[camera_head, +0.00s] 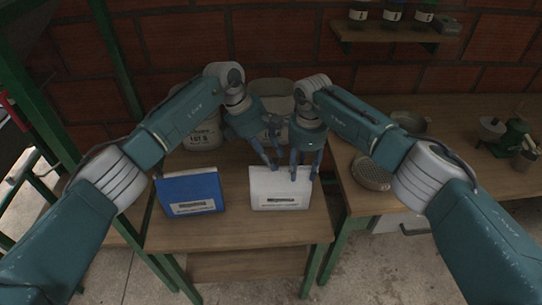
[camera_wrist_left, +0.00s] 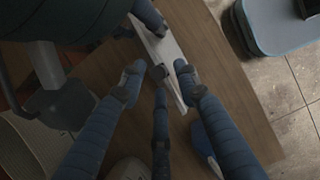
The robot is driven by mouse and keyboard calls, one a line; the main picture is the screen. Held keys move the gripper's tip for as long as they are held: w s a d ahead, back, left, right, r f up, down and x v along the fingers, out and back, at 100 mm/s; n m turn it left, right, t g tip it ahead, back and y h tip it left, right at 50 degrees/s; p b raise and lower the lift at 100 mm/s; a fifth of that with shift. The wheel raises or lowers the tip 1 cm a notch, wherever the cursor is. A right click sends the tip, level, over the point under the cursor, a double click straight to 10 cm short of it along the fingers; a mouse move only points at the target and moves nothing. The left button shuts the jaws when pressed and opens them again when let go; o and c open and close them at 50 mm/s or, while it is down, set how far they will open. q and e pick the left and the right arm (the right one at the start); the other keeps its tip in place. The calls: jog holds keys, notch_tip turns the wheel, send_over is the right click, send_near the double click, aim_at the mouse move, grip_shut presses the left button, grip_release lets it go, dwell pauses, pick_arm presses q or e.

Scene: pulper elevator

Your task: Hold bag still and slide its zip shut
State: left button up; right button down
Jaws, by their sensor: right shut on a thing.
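A white bag (camera_head: 280,190) with a dark label stands upright on the wooden table. Its pale top edge (camera_wrist_left: 172,48) shows in the left wrist view. My left gripper (camera_head: 274,163) is at the bag's top, left of middle. In the left wrist view its fingers (camera_wrist_left: 160,76) are spread apart, with the bag's edge running between them. My right gripper (camera_head: 304,172) is shut on the white bag at its top right. The right fingers partly cover that corner, and I cannot make out the zip's slider.
A blue bag (camera_head: 190,192) with a label stands to the left on the same table. Lidded buckets (camera_head: 201,136) stand behind. A round sieve-like dish (camera_head: 372,173) is on the table to the right. The table's front strip (camera_head: 235,232) is clear.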

pick_arm(q)
jog(key=v, duration=0.7)
jog(key=shift+r, duration=0.3)
jog(key=shift+s+a, duration=0.1)
jog(key=shift+s+f, duration=0.15)
jog(key=shift+f, duration=0.05)
jog(key=c, duration=0.7)
jog(key=s+d+f+h, duration=0.1)
jog(key=h, duration=0.1)
jog(key=s+d+f+m+h, duration=0.1)
jog(key=f, duration=0.1)
jog(key=shift+s+d+h, duration=0.3)
jog(key=shift+d+h, duration=0.1)
grip_shut()
jog(key=s+a+f+n+t+h, duration=0.55)
jog(key=s+a+n+t, duration=0.3)
jog(key=a+t, duration=0.35)
send_over(262, 180)
jog(key=shift+f, duration=0.35)
